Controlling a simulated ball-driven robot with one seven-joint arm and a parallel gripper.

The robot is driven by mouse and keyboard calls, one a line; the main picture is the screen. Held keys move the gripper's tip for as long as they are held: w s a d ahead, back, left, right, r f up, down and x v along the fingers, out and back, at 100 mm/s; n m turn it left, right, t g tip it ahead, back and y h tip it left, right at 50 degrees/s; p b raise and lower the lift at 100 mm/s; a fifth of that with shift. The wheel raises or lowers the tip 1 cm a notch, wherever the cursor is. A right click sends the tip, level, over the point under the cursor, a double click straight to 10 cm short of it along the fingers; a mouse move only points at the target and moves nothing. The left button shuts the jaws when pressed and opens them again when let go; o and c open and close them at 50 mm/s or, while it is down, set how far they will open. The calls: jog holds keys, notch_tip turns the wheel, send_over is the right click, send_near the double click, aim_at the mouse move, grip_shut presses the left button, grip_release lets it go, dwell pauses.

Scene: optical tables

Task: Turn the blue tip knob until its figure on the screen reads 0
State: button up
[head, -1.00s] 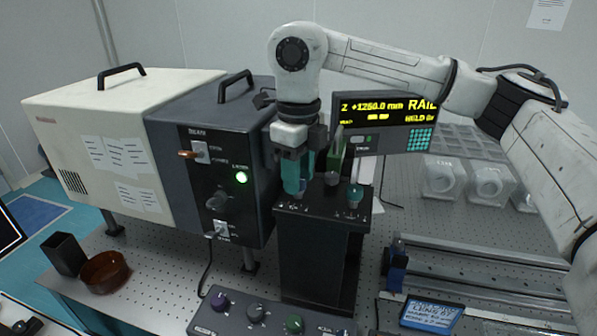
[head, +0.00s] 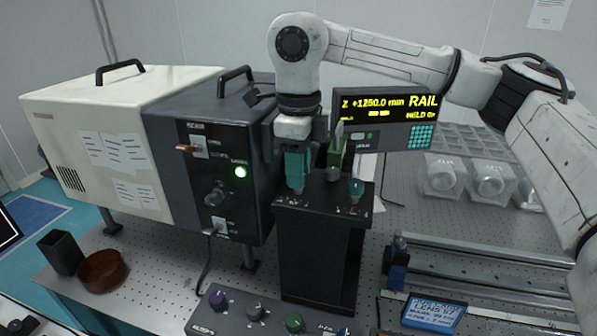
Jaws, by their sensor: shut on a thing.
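My gripper (head: 297,183) points down over the left part of a black stand (head: 320,240). It is shut on a teal piece (head: 295,170), whose lower end is at the stand's top; whether it touches cannot be told. A similar teal piece (head: 356,188) stands upright at the right of the top. The screen (head: 388,118) reads "Z +1250.0 mm" and "RAIL" in yellow, with smaller words too blurred to read surely. No tip figure is legible. I cannot tell which knob is the blue tip knob.
A dark laser box (head: 210,150) with a lit green lamp stands close left of my gripper. A green piece (head: 336,152) stands close right. A rail (head: 480,265) and a small blue display (head: 433,314) lie to the right. A brown bowl (head: 104,271) is front left.

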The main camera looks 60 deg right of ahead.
jog(key=n+b, duration=0.1)
jog(key=n, duration=0.5)
jog(key=shift+b, duration=0.3)
jog(key=shift+n, duration=0.4)
jog(key=o, duration=1.1)
jog(key=shift+c, duration=0.2)
jog(key=shift+r, duration=0.1)
notch_tip(320, 180, up, 11)
